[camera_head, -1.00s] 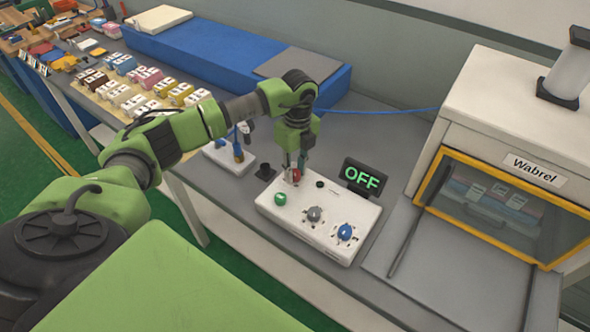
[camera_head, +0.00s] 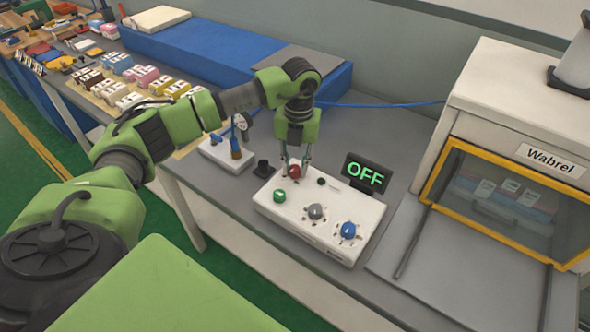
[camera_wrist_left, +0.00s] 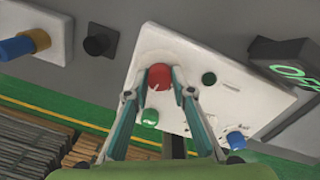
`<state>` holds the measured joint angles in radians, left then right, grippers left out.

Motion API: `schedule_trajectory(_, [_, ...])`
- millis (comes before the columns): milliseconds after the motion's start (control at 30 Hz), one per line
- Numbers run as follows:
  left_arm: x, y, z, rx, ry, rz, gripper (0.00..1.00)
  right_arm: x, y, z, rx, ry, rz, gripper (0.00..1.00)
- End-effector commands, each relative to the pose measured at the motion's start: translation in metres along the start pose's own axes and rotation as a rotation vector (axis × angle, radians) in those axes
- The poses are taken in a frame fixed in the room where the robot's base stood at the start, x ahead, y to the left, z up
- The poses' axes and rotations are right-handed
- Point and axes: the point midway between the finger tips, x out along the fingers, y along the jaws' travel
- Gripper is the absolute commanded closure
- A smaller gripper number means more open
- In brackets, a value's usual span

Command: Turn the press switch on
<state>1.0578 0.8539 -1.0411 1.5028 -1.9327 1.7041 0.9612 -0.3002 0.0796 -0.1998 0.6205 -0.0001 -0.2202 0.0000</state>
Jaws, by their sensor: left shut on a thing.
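The white control box (camera_head: 325,253) sits on the grey table with a red knob (camera_head: 295,171), a green button (camera_head: 279,196), a grey knob (camera_head: 315,212) and a blue knob (camera_head: 347,230) on top. The black display (camera_head: 365,174) behind it reads OFF in green. My left gripper (camera_head: 295,162) reaches down from above, with its fingers on both sides of the red knob, shut on it. In the left wrist view the red knob (camera_wrist_left: 160,77) sits between the fingertips, and the green button (camera_wrist_left: 149,118) lies just below. My right gripper is not in view.
A small white unit with a gauge (camera_head: 240,122) and a black cylinder (camera_head: 263,169) stand left of the box. The Wabrel machine (camera_head: 500,130) with its yellow-framed window stands at the right.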

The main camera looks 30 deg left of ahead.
Motion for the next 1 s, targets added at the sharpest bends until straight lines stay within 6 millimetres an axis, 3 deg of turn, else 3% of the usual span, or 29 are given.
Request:
schedule_trajectory(500, [0.002,0.0,0.0,0.454,-0.021,-0.001,0.99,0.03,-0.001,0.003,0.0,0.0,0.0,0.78])
schedule_trajectory(1000, [0.0,0.0,0.0,0.656,-0.029,0.001,0.99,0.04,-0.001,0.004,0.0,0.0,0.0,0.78])
